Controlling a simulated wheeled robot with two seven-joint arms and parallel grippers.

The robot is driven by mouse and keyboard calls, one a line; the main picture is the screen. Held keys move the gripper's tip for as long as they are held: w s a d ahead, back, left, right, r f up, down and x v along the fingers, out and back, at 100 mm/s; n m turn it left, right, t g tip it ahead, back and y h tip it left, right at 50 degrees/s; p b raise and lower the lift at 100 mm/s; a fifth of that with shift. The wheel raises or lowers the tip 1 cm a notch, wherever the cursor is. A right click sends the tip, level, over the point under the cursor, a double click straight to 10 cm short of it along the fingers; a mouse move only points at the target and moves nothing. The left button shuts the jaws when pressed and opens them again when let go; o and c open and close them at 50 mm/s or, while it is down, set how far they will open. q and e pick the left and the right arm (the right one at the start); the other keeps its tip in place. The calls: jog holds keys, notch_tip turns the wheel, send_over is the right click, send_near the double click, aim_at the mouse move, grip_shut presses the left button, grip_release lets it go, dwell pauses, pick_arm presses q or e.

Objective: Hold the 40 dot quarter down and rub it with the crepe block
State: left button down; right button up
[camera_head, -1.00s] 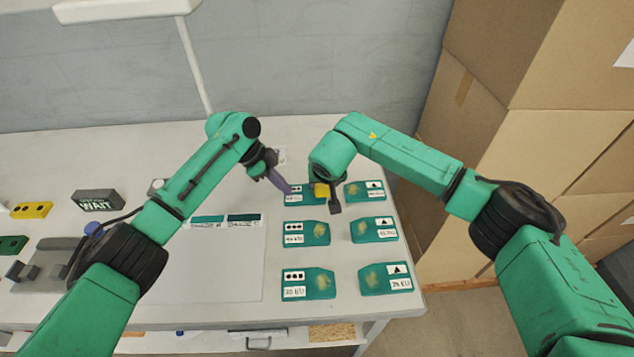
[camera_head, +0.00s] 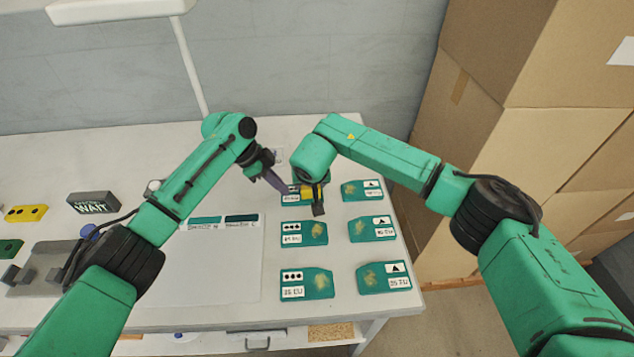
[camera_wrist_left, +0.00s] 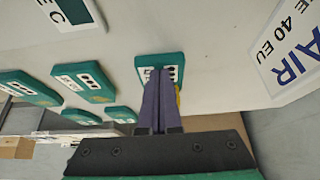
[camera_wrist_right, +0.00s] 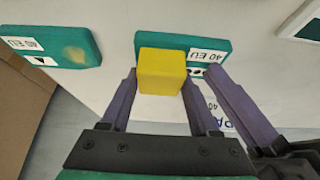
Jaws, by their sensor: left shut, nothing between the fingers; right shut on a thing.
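The 40 dot quarter (camera_head: 291,200) is a green plate with a white dot label, at the back of the left column of plates. My left gripper (camera_head: 284,189) is shut and empty, its fingertips over the label end; the left wrist view shows them on or just above the label (camera_wrist_left: 172,74). My right gripper (camera_wrist_right: 160,78) is shut on the yellow crepe block (camera_wrist_right: 162,68), over the quarter beside the left fingertips. The block (camera_head: 308,190) hides the quarter's worn patch. Whether it touches the quarter is hard to tell.
Other green quarters stand close by, including a triangle one (camera_head: 362,190) to the right and a dot one (camera_head: 303,234) in front. A pale sheet (camera_head: 215,275) with colour swatches lies left. A dark WAIT block (camera_head: 93,202) stands far left. Cardboard boxes (camera_head: 520,160) stand right of the table.

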pick_arm(q)
jog(key=shift+f, duration=0.2)
pick_arm(e)
jog(key=shift+a+r, duration=0.15)
jog(key=shift+a, duration=0.15)
jog(key=shift+d+r, duration=0.1)
jog(key=shift+r, duration=3.8)
pick_arm(q)
jog(key=shift+s, duration=0.1)
